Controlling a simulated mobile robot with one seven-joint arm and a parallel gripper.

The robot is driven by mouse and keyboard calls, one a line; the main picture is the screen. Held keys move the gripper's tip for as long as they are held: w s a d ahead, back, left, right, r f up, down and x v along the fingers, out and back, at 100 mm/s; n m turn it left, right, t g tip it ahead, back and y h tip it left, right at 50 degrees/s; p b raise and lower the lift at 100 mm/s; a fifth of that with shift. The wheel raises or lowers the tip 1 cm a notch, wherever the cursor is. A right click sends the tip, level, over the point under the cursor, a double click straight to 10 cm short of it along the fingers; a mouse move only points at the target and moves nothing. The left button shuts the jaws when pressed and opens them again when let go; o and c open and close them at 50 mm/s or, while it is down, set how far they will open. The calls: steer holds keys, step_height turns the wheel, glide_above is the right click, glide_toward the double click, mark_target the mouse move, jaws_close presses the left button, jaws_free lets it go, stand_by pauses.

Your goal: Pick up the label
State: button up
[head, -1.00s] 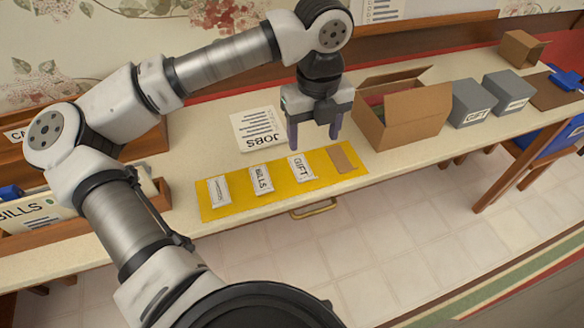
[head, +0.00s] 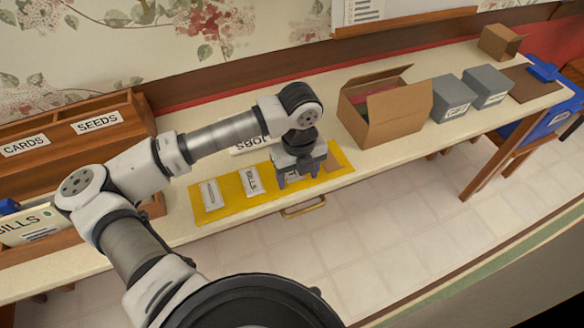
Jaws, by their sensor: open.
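A yellow mat (head: 232,211) lies along the front of the counter with a row of labels on it. A small white label (head: 209,194) lies at its left end, with a BILLS label (head: 251,182) to the right of it. My gripper (head: 298,177) is open, pointing down low over the mat's right half, where the GIFT label lay earlier. The gripper hides most of that spot, so I cannot tell whether the fingers touch the label or stand around it. A brown tag (head: 333,163) lies right of the gripper, partly covered.
An open cardboard box (head: 400,112) stands right of the gripper. Two grey boxes (head: 452,100) are beyond it. The JOBS sheet (head: 247,146) lies behind my arm. A wooden organiser with CARDS and SEEDS labels (head: 97,122) stands at the left.

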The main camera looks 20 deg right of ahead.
steer(key=shift+f, duration=0.25)
steer(key=c, duration=1)
steer(key=shift+r, duration=0.15)
steer(key=shift+c, duration=0.2)
step_height(320, 180, up, 20)
steer(key=b, duration=0.3)
steer(key=shift+d, duration=0.1)
